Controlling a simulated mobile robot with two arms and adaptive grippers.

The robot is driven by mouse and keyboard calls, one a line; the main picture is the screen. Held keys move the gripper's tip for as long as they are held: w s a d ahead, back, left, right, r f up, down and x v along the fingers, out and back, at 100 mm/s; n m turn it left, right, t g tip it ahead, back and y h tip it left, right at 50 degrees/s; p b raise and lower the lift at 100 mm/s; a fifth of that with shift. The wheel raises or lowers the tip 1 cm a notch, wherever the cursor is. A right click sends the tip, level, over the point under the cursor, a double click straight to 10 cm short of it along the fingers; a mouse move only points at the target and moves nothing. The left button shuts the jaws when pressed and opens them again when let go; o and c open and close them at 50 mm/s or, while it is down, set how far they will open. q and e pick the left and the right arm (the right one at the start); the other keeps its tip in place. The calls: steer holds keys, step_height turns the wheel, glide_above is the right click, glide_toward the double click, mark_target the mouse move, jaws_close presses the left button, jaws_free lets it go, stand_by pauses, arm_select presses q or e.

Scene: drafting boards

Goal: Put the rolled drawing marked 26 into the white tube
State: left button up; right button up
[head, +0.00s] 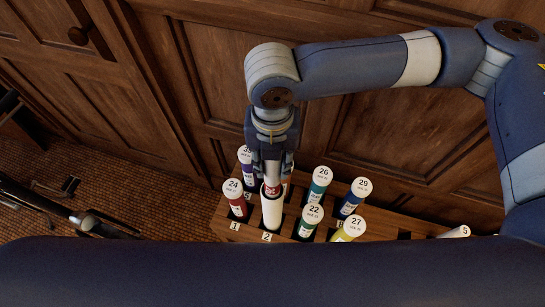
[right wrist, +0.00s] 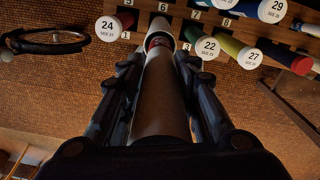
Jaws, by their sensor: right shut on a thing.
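My right gripper (head: 271,178) is shut on a pale rolled drawing with a red band at its lower end. The roll (right wrist: 160,95) runs between the fingers in the right wrist view. No number can be read on it. Its lower end is at the open mouth of the white tube (head: 272,214), seemingly just inside; how deep is unclear. The white tube (right wrist: 161,27) stands upright in the rack at label 2. A teal roll with a white end marked 26 (head: 322,177) stands in the rack, right of the gripper. My left gripper is not in view.
The wooden rack (head: 380,222) holds several other coloured rolls close by: red 24 (head: 236,200), green 22 (head: 311,222), yellow 27 (head: 350,229) and blue 29 (head: 355,195). Wooden panelling (head: 180,80) stands behind the rack. Dark metal furniture stands at the left.

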steer(key=o, duration=1.2)
step_height(320, 180, up, 12)
steer(key=shift+r, duration=0.1)
